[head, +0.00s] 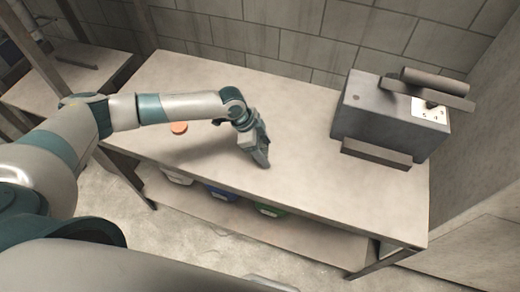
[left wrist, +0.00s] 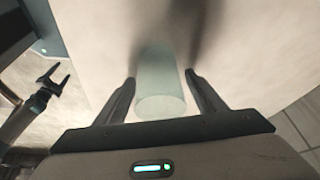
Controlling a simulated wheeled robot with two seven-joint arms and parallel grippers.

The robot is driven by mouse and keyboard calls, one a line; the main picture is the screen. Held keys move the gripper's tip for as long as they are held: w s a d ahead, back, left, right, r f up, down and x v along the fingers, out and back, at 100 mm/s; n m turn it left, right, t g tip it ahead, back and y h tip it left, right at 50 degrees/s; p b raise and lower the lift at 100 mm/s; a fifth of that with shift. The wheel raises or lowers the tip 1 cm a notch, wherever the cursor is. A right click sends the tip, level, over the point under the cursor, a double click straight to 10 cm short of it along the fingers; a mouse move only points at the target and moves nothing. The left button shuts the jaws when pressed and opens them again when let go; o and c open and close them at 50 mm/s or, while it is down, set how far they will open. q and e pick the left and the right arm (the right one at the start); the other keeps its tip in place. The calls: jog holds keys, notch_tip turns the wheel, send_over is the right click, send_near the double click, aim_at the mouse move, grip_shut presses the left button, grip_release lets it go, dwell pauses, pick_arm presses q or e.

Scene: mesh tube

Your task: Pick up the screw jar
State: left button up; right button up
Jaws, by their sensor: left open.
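A pale, translucent cylinder that looks like the screw jar (left wrist: 160,88) is between the two fingers of my left gripper (left wrist: 160,85) in the left wrist view. The fingers are apart, one on each side of it, with a small gap showing on at least one side. In the head view my left gripper (head: 262,158) points down at the middle of the workbench (head: 300,190), and I cannot make out the jar there. My right gripper (left wrist: 54,82) shows at the left of the left wrist view, its fingers spread and nothing between them.
A small orange round thing (head: 179,127) lies on the bench under my left forearm. A grey metal machine (head: 385,125) stands at the right end. Several bins, including a blue one (head: 222,193) and a green one (head: 268,210), sit below the top. Bench between gripper and machine is clear.

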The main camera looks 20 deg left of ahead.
aim_at(265, 144)
pick_arm(q)
jog(key=c, duration=1.2)
jog(key=shift+o, duration=0.2)
jog(key=shift+r, duration=0.15)
jog(key=shift+r+b, duration=0.4)
jog(key=shift+r, duration=0.1)
notch_tip(265, 144, up, 2)
jog(key=shift+r+b, duration=0.1)
jog(key=shift+b, duration=0.6)
jog(key=s+d+r+b, duration=0.3)
jog(key=s+d+r, duration=0.4)
jog(key=s, duration=0.1)
jog(key=shift+s+d+r, duration=0.3)
jog(key=shift+s+d, duration=0.05)
jog(key=shift+s, duration=0.05)
